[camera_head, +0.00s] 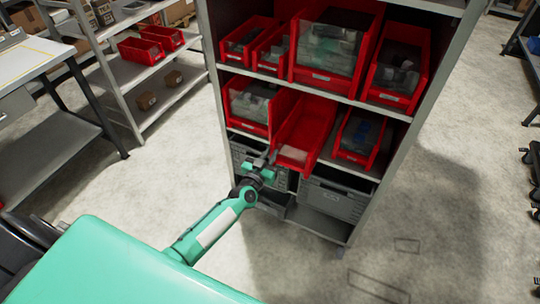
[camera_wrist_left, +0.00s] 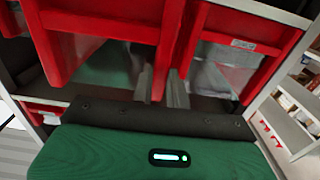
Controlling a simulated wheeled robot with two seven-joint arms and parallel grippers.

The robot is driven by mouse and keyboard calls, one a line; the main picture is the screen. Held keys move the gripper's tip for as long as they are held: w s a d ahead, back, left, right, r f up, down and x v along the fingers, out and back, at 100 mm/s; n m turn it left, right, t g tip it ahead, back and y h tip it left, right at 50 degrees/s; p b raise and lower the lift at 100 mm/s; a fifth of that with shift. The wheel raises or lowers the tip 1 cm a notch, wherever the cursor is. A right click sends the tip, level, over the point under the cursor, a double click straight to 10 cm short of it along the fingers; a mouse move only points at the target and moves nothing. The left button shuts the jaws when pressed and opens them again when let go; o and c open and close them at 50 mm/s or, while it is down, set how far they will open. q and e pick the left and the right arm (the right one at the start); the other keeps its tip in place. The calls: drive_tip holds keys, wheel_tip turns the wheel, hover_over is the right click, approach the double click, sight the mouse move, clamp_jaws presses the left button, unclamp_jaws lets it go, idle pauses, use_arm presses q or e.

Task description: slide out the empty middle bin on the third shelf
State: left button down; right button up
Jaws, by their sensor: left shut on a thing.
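The empty middle red bin (camera_head: 305,127) is in the lower row of red bins in the head view. It has a bare red inside and its front sticks out past its neighbours, sloping a little downward. My left gripper (camera_head: 267,158) is at the left side of its front and is shut on its side wall. In the left wrist view the left gripper (camera_wrist_left: 161,88) has its fingers around a red wall (camera_wrist_left: 172,45) between two bin fronts. The fingers cover the gripped spot. My right gripper is not in view.
A filled red bin (camera_head: 246,127) stands close on the left and another (camera_head: 356,153) on the right. Grey crates (camera_head: 336,199) are below. The floor in front of the rack on the right is clear.

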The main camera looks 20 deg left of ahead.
use_arm(q)
drive_tip(key=shift+s, duration=0.2)
drive_tip(key=c, duration=1.3)
unclamp_jaws()
drive_tip(key=shift+s, duration=0.1)
drive_tip(key=s, duration=1.3)
drive_tip(key=shift+s+a+b, duration=0.3)
drive_tip(key=shift+b, duration=0.05)
